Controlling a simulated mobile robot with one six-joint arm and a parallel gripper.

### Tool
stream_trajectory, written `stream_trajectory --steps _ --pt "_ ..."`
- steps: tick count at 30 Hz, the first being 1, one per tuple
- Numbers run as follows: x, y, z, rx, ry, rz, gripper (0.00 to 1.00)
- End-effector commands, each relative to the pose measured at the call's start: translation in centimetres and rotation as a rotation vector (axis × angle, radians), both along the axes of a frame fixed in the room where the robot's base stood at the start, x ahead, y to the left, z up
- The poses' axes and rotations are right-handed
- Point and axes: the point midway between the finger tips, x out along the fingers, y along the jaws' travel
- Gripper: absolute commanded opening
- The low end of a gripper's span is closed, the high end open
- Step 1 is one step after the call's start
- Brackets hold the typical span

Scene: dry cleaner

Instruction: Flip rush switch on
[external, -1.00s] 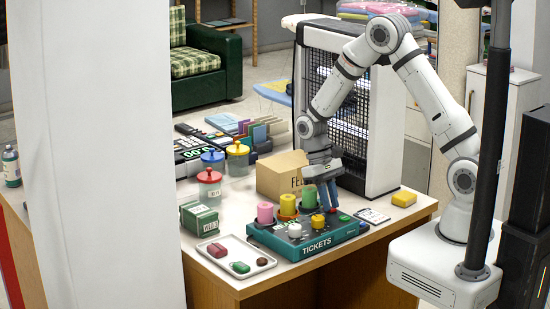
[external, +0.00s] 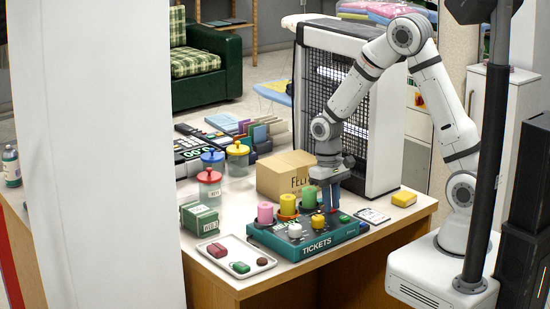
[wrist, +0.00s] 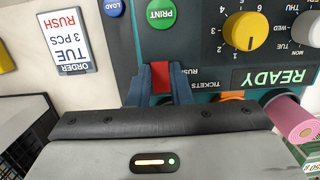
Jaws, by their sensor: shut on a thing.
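The teal ticket machine (external: 290,243), marked TICKETS, sits at the front of the counter. In the wrist view its panel carries a red switch (wrist: 160,74) beside the label RUSH. My gripper (wrist: 159,88) is shut on this red switch, one blue finger on each side. In the external view my gripper (external: 331,200) points down at the right part of the machine. The fingers partly hide the switch, and I cannot tell which way it is set. The display (wrist: 275,78) reads READY.
On the panel near the switch are a green PRINT button (wrist: 161,14), a blue LOAD button (wrist: 114,7) and a yellow dial (wrist: 245,31). An order card (external: 372,216) lies right of the machine. A cardboard box (external: 280,180) stands behind it, and a tray (external: 213,250) lies left.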

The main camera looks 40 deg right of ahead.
Motion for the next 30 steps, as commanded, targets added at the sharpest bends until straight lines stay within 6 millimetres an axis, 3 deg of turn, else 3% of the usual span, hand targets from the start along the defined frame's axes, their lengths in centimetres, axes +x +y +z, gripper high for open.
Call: stream_trajectory --steps 3,4,11,20,30 --pt "0.1 0.0 0.1 0.001 -0.002 0.000 0.00" --pt "0.1 0.0 0.1 0.000 -0.002 0.000 0.21" --pt "0.1 0.0 0.0 0.000 -0.001 0.000 0.39" --pt "0.1 0.0 0.4 0.001 -0.001 0.000 0.40" --pt "0.9 0.0 5.6 0.001 -0.004 0.000 0.40"
